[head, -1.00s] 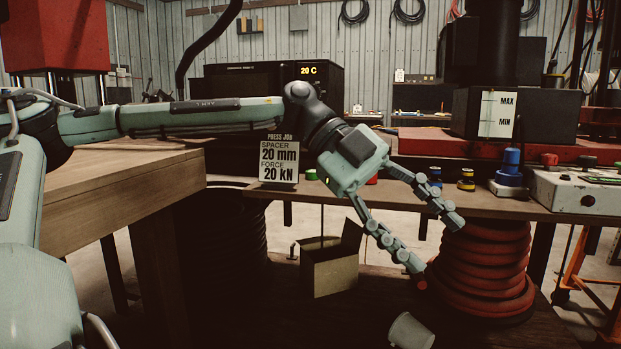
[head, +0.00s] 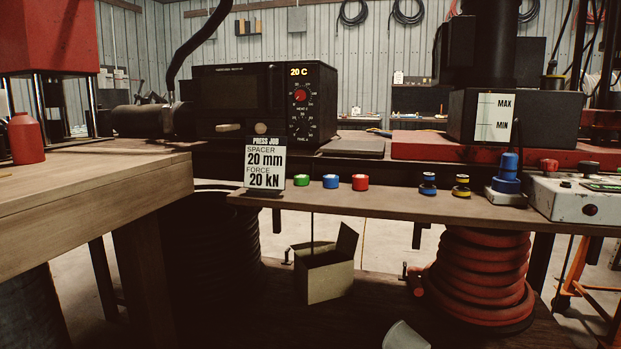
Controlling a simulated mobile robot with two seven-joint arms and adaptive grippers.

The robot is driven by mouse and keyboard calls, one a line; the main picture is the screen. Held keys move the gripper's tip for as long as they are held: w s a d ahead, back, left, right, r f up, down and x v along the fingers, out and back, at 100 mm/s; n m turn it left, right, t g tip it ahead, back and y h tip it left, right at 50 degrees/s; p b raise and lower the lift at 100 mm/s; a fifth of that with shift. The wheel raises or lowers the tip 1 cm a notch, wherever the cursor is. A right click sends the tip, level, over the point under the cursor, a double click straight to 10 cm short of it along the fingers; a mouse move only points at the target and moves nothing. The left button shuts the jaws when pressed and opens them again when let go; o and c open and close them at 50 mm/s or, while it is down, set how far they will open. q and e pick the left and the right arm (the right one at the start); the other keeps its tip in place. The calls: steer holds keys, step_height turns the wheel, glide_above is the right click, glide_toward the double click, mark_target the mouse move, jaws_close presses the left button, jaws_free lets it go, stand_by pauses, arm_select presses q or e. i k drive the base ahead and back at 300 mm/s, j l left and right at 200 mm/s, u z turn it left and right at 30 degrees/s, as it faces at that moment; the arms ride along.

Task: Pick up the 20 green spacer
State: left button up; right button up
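The green spacer (head: 301,180) is a small short cylinder with a pale top. It sits on the narrow wooden shelf (head: 400,207), just right of the press job card (head: 265,163), which reads spacer 20 mm, force 20 kN. A blue spacer (head: 331,181) and a red spacer (head: 360,182) stand in a row to its right, apart from it. Any number on the green spacer is too small to read. Neither of my grippers is in the head view now.
Blue-black (head: 428,183) and yellow-black (head: 461,185) pieces stand farther right, then a blue knobbed part (head: 507,175) and a control box (head: 577,195). A black oven-like unit (head: 265,100) is behind. The left workbench (head: 90,190) adjoins the shelf. Space above the spacers is clear.

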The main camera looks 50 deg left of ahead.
mark_target(299, 180)
steer(key=i+u, duration=0.45)
steer(key=u, duration=0.25)
